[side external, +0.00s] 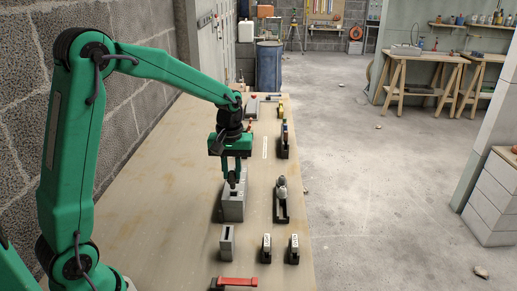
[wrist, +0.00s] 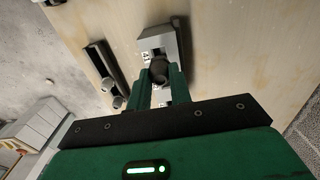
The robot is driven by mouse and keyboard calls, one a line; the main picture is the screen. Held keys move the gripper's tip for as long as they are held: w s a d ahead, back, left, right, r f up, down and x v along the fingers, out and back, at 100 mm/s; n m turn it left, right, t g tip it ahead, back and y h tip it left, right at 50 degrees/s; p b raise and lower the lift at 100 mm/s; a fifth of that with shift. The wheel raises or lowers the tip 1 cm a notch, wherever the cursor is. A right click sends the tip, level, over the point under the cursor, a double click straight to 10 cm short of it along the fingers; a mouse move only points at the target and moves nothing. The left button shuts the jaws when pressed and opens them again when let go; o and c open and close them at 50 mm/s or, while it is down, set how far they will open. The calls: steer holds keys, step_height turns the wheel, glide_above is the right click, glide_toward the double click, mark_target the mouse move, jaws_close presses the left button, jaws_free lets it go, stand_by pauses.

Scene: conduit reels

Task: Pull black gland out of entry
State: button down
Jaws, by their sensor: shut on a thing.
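My gripper (side external: 232,181) is shut on the black gland (wrist: 159,72), a dark round piece between the two green fingers in the wrist view. In the side view the fingers point down at the top of a grey box (side external: 233,209), and the gland is small and mostly covered by them. The grey box also shows in the wrist view (wrist: 174,42), with a dark opening in its face close to the gland. I cannot tell whether the gland still sits in an entry or is clear of it.
A smaller grey block (side external: 227,243) and a red-handled tool (side external: 235,282) lie nearer the camera. A black holder with grey fittings (side external: 282,203) and two small black-based pieces (side external: 266,248) stand to the right. Bare bench lies left of the box.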

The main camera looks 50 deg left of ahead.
steer(key=shift+r, duration=0.25)
steer(key=shift+r, duration=0.35)
steer(key=shift+r, duration=0.35)
steer(key=shift+r, duration=0.3)
steer(key=shift+w+d, duration=0.1)
